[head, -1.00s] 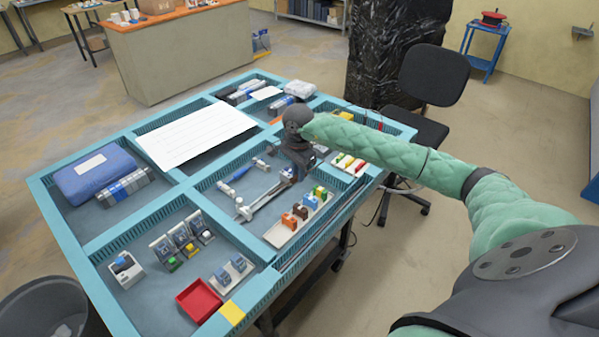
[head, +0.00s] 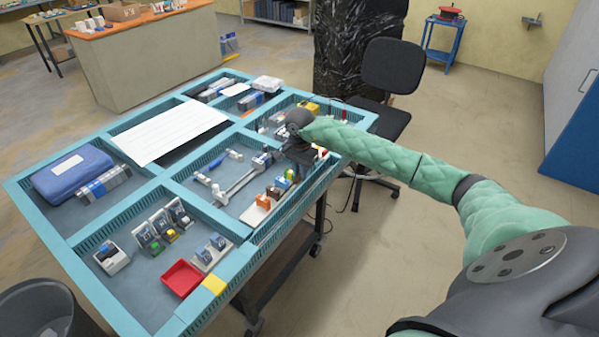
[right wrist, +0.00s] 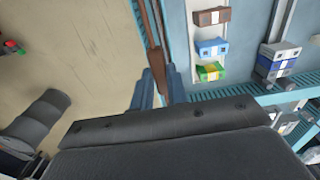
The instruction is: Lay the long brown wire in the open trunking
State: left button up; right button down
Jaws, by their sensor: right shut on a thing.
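The long brown wire (right wrist: 154,25) shows in the right wrist view as a brown strip running from the top edge down between my fingertips. My right gripper (right wrist: 162,88) is shut on it. In the head view my right gripper (head: 300,158) is over the table's right side, beside the coloured terminal blocks; the wire cannot be made out there. The open trunking (head: 283,215) is the teal slotted channel along the table's right edge. In the right wrist view the wire lines up with a teal edge beside it; I cannot tell whether it lies inside. My left gripper is not in view.
Orange, blue and green-yellow terminal blocks (right wrist: 211,47) stand on a white strip close to the right gripper. A red tray (head: 182,278), a blue case (head: 72,172) and a white sheet (head: 170,132) occupy other compartments. A black chair (head: 385,120) stands beyond the table.

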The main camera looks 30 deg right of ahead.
jog(key=shift+s+a+f, duration=0.15)
jog(key=shift+s+f, duration=0.1)
jog(key=shift+s, duration=0.25)
jog(key=f, duration=0.3)
jog(key=shift+w+f+b, duration=0.15)
jog(key=shift+w+b, duration=0.15)
jog(key=shift+b, duration=0.05)
jog(key=shift+s+f+b, duration=0.1)
jog(key=shift+f+b, duration=0.35)
jog(key=shift+f, duration=0.5)
jog(key=shift+f+b, duration=0.45)
jog(key=shift+f, duration=0.15)
jog(key=shift+f+b, duration=0.35)
jog(key=shift+f, duration=0.2)
pick_arm(q)
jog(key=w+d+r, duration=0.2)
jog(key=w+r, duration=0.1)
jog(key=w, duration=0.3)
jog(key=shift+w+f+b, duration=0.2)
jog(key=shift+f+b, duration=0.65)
jog(key=shift+b, duration=0.2)
